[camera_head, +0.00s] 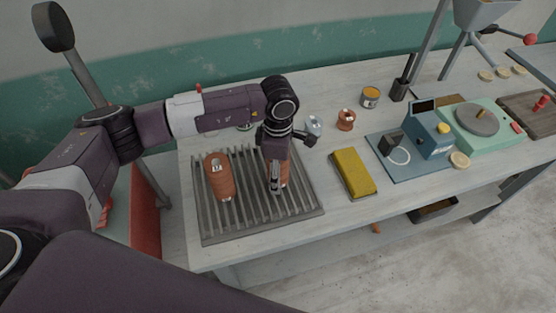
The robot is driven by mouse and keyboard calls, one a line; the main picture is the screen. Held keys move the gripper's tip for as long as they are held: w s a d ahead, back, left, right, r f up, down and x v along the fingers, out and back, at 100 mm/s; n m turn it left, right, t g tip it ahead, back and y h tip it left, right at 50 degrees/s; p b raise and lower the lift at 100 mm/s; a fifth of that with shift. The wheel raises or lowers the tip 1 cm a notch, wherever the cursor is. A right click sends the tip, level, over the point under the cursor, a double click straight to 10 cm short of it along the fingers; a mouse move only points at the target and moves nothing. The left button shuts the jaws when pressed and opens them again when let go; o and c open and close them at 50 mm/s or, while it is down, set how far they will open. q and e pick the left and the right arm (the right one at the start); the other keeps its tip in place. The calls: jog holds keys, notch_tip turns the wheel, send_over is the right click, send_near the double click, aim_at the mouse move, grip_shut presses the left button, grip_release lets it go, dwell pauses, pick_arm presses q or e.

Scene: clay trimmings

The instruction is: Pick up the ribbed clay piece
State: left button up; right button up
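A terracotta-coloured clay piece (219,180), a cylinder with a pale mark near its top, lies or leans on the left part of a slatted grey rack (207,227). A second reddish-brown clay piece (285,173) is on the rack's right part, mostly hidden behind my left gripper. I cannot tell for sure which piece is ribbed. My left gripper (276,187) points down at the second piece, overlapping it in the picture. Its fingers are too small and covered to show whether they are shut on it. My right gripper is not in view.
A yellow block (353,173) lies right of the rack. Behind are a small metal item (313,125), a copper-coloured pot (346,120) and a tin (370,97). A blue device (428,136) and a green turntable unit (480,122) stand further right. The table's front strip is clear.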

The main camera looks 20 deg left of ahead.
pick_arm(q)
jog(key=shift+c, duration=0.3)
jog(key=c, duration=1.5)
grip_shut()
jog(key=shift+w+r, duration=0.1)
